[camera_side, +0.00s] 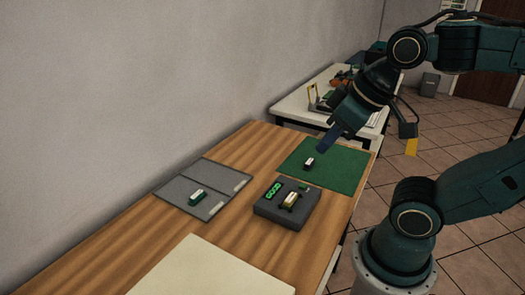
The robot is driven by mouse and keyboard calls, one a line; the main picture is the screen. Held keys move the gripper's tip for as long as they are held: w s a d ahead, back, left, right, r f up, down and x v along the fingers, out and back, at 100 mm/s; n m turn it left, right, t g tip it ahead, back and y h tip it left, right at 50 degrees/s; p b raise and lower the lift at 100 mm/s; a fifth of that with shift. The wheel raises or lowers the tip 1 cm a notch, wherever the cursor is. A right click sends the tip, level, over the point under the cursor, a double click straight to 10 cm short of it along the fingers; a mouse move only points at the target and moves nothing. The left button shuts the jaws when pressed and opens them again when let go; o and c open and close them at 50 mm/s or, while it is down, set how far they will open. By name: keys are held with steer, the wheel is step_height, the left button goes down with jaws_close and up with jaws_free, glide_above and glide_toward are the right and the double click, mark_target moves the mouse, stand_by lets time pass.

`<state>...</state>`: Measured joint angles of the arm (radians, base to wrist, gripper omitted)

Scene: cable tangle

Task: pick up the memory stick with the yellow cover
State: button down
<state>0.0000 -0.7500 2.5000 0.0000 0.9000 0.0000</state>
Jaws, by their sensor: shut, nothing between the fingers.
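A small stick with white and yellow parts (290,200) rests on the dark grey block (268,212) on the wooden table; it looks like the memory stick with the yellow cover, but it is too small to be certain. A black and white stick (309,163) lies on the green mat (345,173). A green and white stick (198,196) lies on the grey folder-like pad (172,197) at the left. My gripper (324,150) is shut and empty, above the green mat near the black and white stick and apart from the grey block.
Green pieces (273,190) sit beside the stick on the block. A cream sheet (210,272) lies at the table's front. A white table (298,108) with assorted items stands behind. Bare wood (230,155) lies between pad and mat; the wall is at the left.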

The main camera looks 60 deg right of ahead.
steer(key=c, duration=1.2)
jaws_free()
steer(key=shift+w, duration=0.1)
steer(key=m+g+y, duration=0.4)
steer(key=m+g, duration=0.2)
steer(key=m, duration=1.2)
glide_above(291, 197)
steer(key=d, duration=0.2)
steer(key=shift+d+f, duration=0.2)
steer(key=shift+f, duration=11.05)
steer(key=shift+x, duration=2.65)
